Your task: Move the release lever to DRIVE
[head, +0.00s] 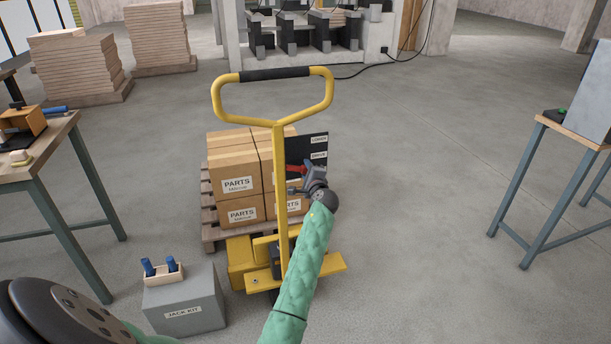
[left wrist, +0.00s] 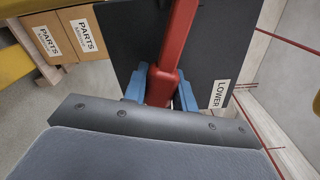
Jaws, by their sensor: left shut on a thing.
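The yellow pallet jack (head: 279,180) stands upright in the middle of the head view, its loop handle at the top. A black plate (head: 305,146) behind its shaft bears a LOWER label (head: 319,139) above a DRIVE label (head: 318,155). The red release lever (head: 297,168) lies in front of the plate, just below the DRIVE label in the picture. My left gripper (head: 300,180) is at the lever. In the left wrist view, its blue fingers sit on both sides of the red lever (left wrist: 163,86). The lever's exact setting is unclear. My right gripper is out of view.
Boxes marked PARTS (head: 236,164) sit on a pallet (head: 207,205) behind the jack. A grey JACK KIT box (head: 186,300) stands at the lower left. Workbenches stand at the left (head: 60,130) and right (head: 575,133). The floor right of the jack is clear.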

